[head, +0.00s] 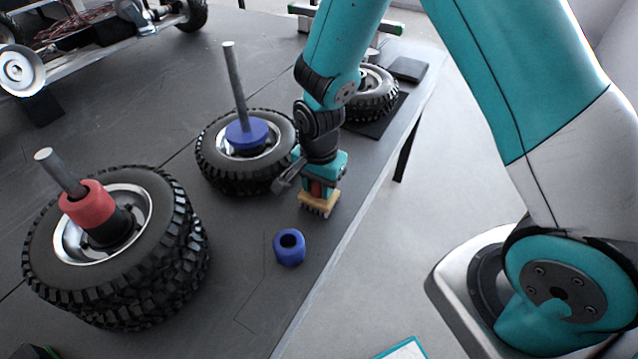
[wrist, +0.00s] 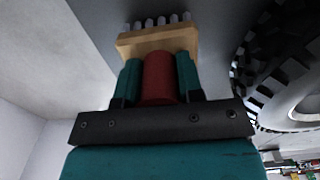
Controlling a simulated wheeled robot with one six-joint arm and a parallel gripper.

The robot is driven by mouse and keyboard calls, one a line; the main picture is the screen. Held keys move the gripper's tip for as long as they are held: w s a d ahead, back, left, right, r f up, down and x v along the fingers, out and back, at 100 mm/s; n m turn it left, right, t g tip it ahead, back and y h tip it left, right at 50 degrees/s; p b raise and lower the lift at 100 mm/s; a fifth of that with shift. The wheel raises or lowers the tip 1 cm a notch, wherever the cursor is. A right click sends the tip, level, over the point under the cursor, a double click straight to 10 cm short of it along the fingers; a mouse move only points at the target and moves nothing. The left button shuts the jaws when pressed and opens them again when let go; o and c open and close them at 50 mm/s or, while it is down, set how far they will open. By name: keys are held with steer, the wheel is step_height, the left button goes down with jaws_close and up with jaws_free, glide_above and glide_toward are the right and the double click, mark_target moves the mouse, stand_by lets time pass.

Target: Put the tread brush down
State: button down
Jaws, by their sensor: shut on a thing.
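The tread brush has a red handle, a pale wooden head (head: 319,200) and short bristles. In the wrist view, its wooden head (wrist: 157,42) and grey bristles show beyond my fingers. My gripper (head: 316,184) is shut on the red handle, with one teal finger on each side (wrist: 158,80). The brush points bristles down near the right edge of the dark table (head: 235,290). I cannot tell whether the bristles touch the tabletop.
A blue ring (head: 289,248) lies in front of the brush. A tyre with a blue collar and rod (head: 243,165) stands to its left. Stacked tyres with a red collar (head: 120,250) are at front left. Another wheel (head: 372,95) lies behind my arm.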

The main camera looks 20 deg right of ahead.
steer(key=shift+f, duration=0.15)
steer(key=c, duration=0.8)
jaws_free()
steer(key=shift+o, duration=0.2)
step_height(320, 180, up, 12)
steer(key=shift+f, duration=0.2)
steer(key=shift+s+a+r+n, duration=0.15)
steer(key=shift+s+r+n, duration=0.15)
steer(key=shift+r, duration=0.25)
steer(key=shift+s+a+r+n, duration=0.1)
steer(key=shift+s+r+n, duration=0.15)
steer(key=shift+r, duration=0.3)
steer(key=s+a+r+n+y, duration=0.2)
steer(key=s+r+n, duration=0.4)
steer(key=s+n, duration=0.2)
steer(key=s+a+r+n+y, duration=0.2)
steer(key=s+r+n, duration=0.4)
steer(key=s+n, duration=0.2)
steer(key=shift+s+n, duration=0.35)
steer(key=shift+s, duration=0.4)
